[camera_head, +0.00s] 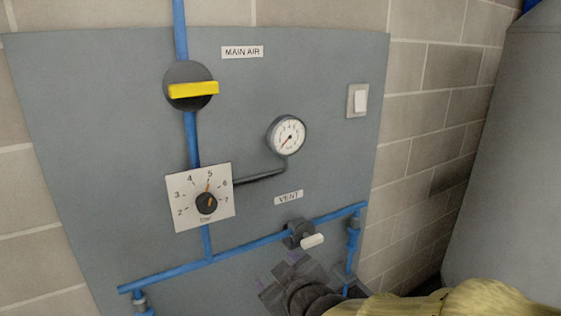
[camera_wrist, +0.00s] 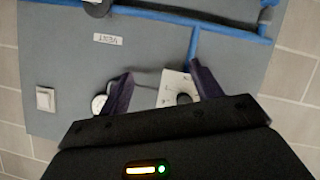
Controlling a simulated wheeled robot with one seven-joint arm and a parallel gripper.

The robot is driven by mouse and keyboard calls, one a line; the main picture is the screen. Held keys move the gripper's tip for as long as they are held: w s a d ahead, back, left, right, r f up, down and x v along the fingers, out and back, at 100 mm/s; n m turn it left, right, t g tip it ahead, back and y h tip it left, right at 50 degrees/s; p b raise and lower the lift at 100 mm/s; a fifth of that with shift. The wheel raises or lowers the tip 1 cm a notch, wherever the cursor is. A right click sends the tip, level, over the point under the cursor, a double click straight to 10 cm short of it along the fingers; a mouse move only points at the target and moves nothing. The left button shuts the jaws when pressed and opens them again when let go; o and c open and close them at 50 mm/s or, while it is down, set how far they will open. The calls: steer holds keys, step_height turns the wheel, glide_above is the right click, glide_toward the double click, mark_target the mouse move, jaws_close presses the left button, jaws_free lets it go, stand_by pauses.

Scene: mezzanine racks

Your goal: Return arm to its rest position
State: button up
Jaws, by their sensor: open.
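My gripper (camera_head: 279,271) is low in the head view, in front of the lower part of the grey panel (camera_head: 90,130). My arm in its yellow sleeve reaches in from the bottom right. In the wrist view, the two dark fingers of my gripper (camera_wrist: 161,85) are spread apart with nothing between them but the panel behind. The dial plate (camera_wrist: 172,88) and part of the round gauge (camera_wrist: 99,104) show near the fingers. I cannot tell how far the fingertips are from the panel.
The yellow main air handle (camera_head: 193,89) lies across the blue pipe. The regulator knob (camera_head: 206,203) points near 5. The gauge (camera_head: 287,135) needle sits low. The pale vent handle (camera_head: 312,240) is just above my gripper. A light switch (camera_head: 357,100) and a grey tank (camera_head: 510,170) are right.

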steer(key=s+d+f+m+g+h+p, duration=0.1)
steer(key=s+d+f+m+g, duration=0.3)
steer(key=d, duration=0.4)
steer(key=s+d+f+m+g+h+p, duration=0.2)
steer(key=s+d+f+m+g+h, duration=0.2)
steer(key=d+f, duration=0.3)
steer(key=shift+d+f+m+g, duration=0.2)
steer(key=shift+d+m+g, duration=0.5)
steer(key=shift+d+m, duration=0.3)
steer(key=shift+d, duration=0.1)
